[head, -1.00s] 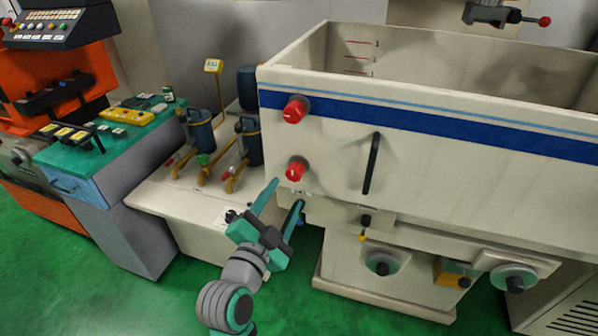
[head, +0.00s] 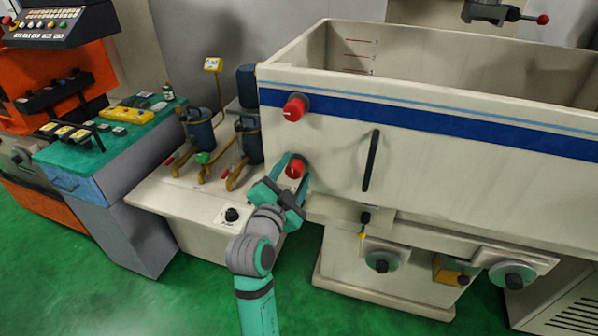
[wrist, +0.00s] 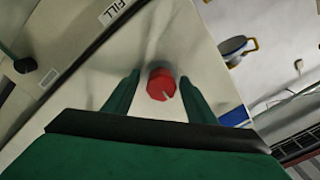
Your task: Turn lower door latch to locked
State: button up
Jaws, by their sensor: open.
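The lower door latch is a red knob (head: 295,168) on the left part of the tank's cream front panel, below a like red upper knob (head: 295,108). My gripper (head: 294,172) is at the lower knob, with its teal fingers open and one to either side of it. In the wrist view the red knob (wrist: 161,84) lies between the fingertips, a little toward the right finger, and a pale pointer line shows on its face. I cannot tell whether a finger touches it.
A black vertical handle (head: 371,160) is on the panel to the right. Valves and pump bottles (head: 200,132) stand on the cream cabinet to the left. Round dials (head: 383,262) sit below the tank.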

jog(key=c, duration=1)
jog(key=shift+d, duration=0.85)
jog(key=shift+a, duration=0.55)
jog(key=shift+c, duration=0.2)
jog(key=shift+a+f, duration=0.1)
jog(key=shift+a, duration=0.15)
jog(key=n, duration=0.4)
jog(key=shift+f, duration=0.2)
jog(key=n, duration=0.9)
jog(key=shift+d, duration=0.1)
jog(key=n, duration=0.4)
jog(key=shift+r+n, duration=0.1)
jog(key=shift+n, duration=0.3)
